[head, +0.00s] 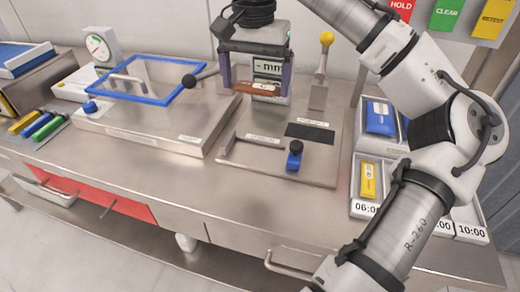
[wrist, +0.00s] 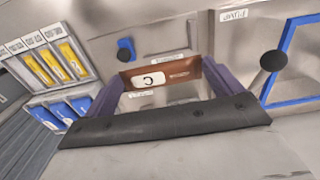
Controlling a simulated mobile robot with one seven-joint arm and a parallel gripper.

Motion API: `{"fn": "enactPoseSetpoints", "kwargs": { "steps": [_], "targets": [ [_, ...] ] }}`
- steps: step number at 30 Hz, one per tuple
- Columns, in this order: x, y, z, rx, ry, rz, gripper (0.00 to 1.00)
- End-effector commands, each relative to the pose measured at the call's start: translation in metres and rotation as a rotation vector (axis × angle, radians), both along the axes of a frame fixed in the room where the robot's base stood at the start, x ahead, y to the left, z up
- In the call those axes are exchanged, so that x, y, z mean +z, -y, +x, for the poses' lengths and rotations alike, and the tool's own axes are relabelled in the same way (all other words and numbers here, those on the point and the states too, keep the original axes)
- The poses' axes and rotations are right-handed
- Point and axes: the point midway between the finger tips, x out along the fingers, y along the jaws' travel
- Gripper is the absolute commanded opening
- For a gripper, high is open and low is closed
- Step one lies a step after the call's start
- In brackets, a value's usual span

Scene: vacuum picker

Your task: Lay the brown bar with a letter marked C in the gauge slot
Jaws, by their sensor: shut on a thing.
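My gripper (head: 256,93) is shut on the brown bar (head: 249,87), one purple finger at each end. In the wrist view the bar (wrist: 186,73) spans between the fingers of my gripper (wrist: 162,74), and its white label shows a letter C, turned in the picture. In the head view the bar appears above the rear of the gauge plate (head: 262,174), in front of a display (head: 268,67) reading "-- mm". My gripper and the bar hide part of the gauge's back. I cannot tell clearly where the slot lies.
Left is a blue-framed lid (head: 150,80) on a metal box. Right are trays holding a blue pack (head: 380,118) and a yellow pack (head: 368,181).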

Motion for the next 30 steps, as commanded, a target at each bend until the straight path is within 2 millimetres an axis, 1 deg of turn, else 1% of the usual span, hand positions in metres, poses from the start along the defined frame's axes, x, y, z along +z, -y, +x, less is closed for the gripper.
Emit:
{"fn": "enactPoseSetpoints", "kwargs": {
  "steps": [1,3,12,15,20,27,30],
  "targets": [
    [-0.015,-0.001,-0.001,0.005,-0.005,0.005,0.70],
    [-0.034,-0.001,-0.001,0.005,-0.006,0.005,0.70],
    [-0.108,0.001,-0.001,0.000,-0.003,-0.001,0.70],
    [-0.124,0.000,-0.001,0.001,-0.002,0.001,0.70],
    [-0.137,0.000,0.000,0.000,0.000,0.000,0.70],
    [-0.171,0.000,0.000,0.000,-0.002,0.001,0.70],
    [-0.178,0.000,0.000,0.001,-0.001,0.000,0.70]
  ]
}}
